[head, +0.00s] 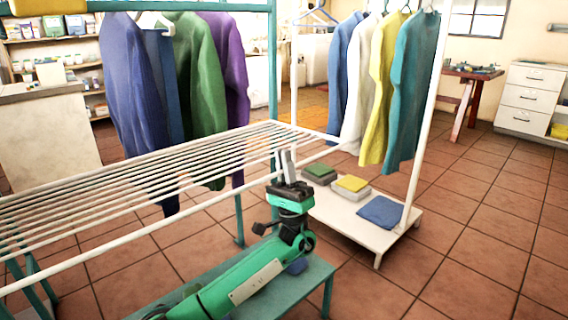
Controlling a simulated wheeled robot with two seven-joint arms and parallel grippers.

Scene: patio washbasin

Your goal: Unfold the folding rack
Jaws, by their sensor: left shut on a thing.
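The folding rack (150,176) is a white frame with many thin parallel bars. It spans from the left edge to the middle of the head view, with its barred panel lying roughly flat. My left gripper (288,160), on a green and black arm, is at the front rail near the rack's right end. It is shut on that rail, with its pale fingers pointing up. The exact grip is partly hidden by the fingers. My right gripper is out of view.
A teal bench (310,279) stands below the rack. Behind are hanging blue, green and purple garments (205,75). A white clothes stand (340,213) on the right holds more garments and folded cloths (380,211). Tiled floor (480,240) is clear at right.

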